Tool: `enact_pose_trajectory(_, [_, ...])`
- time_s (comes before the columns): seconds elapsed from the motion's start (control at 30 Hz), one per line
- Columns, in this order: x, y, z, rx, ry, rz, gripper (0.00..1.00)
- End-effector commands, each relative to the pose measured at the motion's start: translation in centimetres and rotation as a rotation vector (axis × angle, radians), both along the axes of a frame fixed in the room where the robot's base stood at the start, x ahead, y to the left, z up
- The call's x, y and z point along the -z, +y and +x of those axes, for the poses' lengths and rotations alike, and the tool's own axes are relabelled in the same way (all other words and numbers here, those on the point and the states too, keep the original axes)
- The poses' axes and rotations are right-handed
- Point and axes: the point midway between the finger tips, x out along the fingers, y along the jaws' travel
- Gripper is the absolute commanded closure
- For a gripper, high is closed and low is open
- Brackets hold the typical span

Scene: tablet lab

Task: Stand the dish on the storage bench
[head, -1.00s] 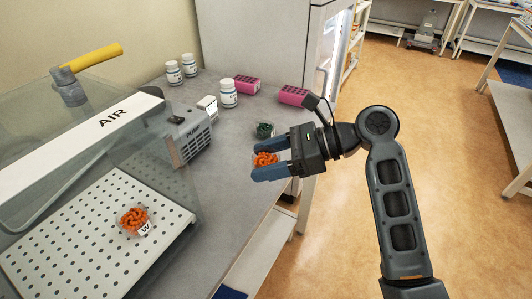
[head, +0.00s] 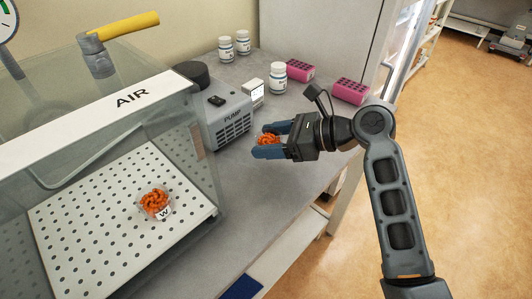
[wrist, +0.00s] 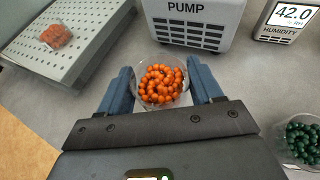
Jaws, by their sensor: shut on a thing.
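A small clear dish of orange beads (head: 267,139) is between the fingers of my gripper (head: 268,144) over the grey bench top (head: 262,195). In the wrist view the dish (wrist: 160,85) sits upright between the two blue fingers (wrist: 162,82), which are shut on its sides. The fingers hide part of it in the head view. A dish of green beads (wrist: 300,138) is at the right of the wrist view. I cannot tell which surface is the storage bench.
The pump (head: 226,119) and a humidity display (head: 253,92) stand just beyond my gripper. White bottles (head: 278,77) and pink racks (head: 350,91) are farther back. The AIR hood (head: 130,95) fills the left. Open floor (head: 460,150) lies to the right.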

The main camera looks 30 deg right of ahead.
Motion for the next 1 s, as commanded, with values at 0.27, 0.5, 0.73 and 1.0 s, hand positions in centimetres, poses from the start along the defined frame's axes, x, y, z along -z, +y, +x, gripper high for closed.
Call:
enact_pose_trajectory(0.27, [1.5, 0.8, 0.6, 0.000, 0.001, -0.001, 0.71])
enact_pose_trajectory(0.5, [4.5, 0.8, 0.6, 0.000, 0.001, 0.000, 0.71])
enact_pose_trajectory(0.73, [4.6, 0.8, 0.6, 0.001, -0.001, -0.001, 0.71])
enact_pose_trajectory(1.0, [4.8, 0.8, 0.6, 0.001, -0.001, -0.001, 0.23])
